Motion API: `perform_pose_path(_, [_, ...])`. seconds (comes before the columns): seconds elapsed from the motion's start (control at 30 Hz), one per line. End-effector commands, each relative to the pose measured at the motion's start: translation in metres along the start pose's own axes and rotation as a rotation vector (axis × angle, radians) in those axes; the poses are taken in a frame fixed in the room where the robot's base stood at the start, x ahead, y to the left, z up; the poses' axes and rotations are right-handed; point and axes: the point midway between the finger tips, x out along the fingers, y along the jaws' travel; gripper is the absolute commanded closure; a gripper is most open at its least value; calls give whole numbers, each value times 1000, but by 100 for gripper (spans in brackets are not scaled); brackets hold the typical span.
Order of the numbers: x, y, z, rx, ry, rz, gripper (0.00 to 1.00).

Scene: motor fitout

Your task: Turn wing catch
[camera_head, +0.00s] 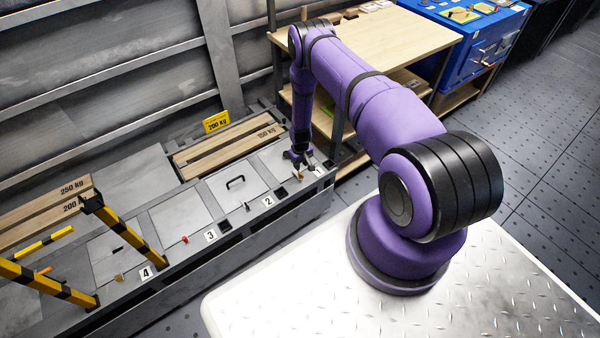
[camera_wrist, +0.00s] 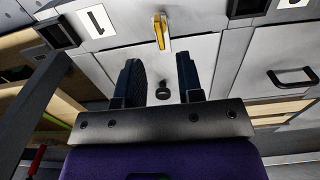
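A brass-yellow wing catch (camera_wrist: 160,32) stands at the edge of a grey hatch panel, beside the label 1 (camera_wrist: 97,20) in the wrist view. Its small yellow tip also shows under my gripper in the head view (camera_head: 300,175). My gripper (camera_wrist: 160,62) is open, its two dark fingers apart. The catch lies just beyond the fingertips, roughly in line with the gap, and nothing is held. A small black knob (camera_wrist: 163,92) on the panel shows between the fingers. In the head view my gripper (camera_head: 298,160) is over the far right end of the bench.
More hatches run left along the bench, with a black handle (camera_head: 235,182), a red catch (camera_head: 185,239) and a yellow catch (camera_head: 118,278). Yellow-black striped bars (camera_head: 130,235) stand at the left. A wooden-topped table (camera_head: 400,35) and blue box (camera_head: 490,40) are behind my arm.

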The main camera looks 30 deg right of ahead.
Motion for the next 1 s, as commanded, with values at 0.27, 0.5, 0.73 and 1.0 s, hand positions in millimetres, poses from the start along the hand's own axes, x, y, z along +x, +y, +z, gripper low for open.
perform_pose_path(0.27, [44, 0, 0, 0, -1, 0, 66])
perform_pose_path(0.5, [61, 0, 0, -1, -1, 0, 66])
perform_pose_path(0.73, [63, 0, 0, -1, 0, 0, 66])
perform_pose_path(1.0, [63, 0, 0, -1, 0, 0, 100])
